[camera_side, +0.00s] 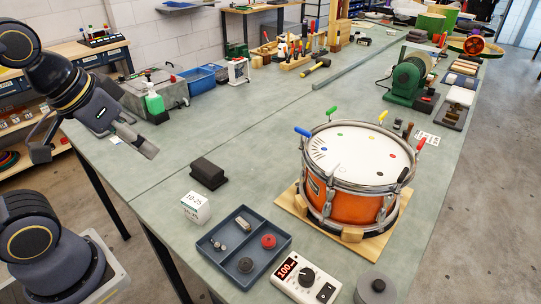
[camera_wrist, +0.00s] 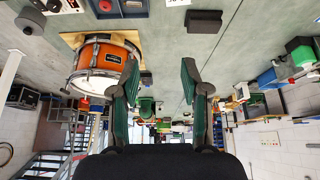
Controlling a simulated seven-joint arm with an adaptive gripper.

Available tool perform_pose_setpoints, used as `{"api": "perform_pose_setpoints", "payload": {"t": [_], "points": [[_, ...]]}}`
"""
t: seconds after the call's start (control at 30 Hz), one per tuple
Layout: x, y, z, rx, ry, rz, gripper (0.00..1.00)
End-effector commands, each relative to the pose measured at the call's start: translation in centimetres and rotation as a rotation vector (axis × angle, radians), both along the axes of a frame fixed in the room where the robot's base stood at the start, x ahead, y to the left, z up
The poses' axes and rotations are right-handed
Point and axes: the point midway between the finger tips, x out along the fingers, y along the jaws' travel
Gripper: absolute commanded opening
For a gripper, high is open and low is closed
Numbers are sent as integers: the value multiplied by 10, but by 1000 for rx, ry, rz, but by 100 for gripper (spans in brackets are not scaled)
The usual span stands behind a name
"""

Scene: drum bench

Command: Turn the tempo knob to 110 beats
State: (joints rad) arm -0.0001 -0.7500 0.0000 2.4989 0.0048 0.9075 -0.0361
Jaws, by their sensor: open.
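A white metronome box (camera_side: 305,281) lies at the near edge of the bench in the side view, in front of the drum. Its red display (camera_side: 286,268) reads 100. The round black tempo knob (camera_side: 307,276) sits beside the display; its pointer is too small to read. My gripper (camera_side: 96,152) is open and empty, high above the left edge of the bench and far from the metronome. Its two fingers stand apart in the wrist view (camera_wrist: 160,77).
An orange snare drum (camera_side: 352,172) stands on a wooden board behind the metronome. A blue-grey tray (camera_side: 216,246) with small parts lies to its left, a grey disc (camera_side: 375,290) to its right. A white 10-25 box (camera_side: 195,207) and dark block (camera_side: 208,172) stand behind the tray.

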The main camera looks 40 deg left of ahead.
Motion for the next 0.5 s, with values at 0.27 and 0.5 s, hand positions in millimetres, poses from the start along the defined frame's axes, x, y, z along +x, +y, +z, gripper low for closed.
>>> {"api": "perform_pose_setpoints", "payload": {"t": [0.27,0.5], "points": [[66,-39,45,116,37,-29,47],[135,-148,14,163,191,-247,47]]}}
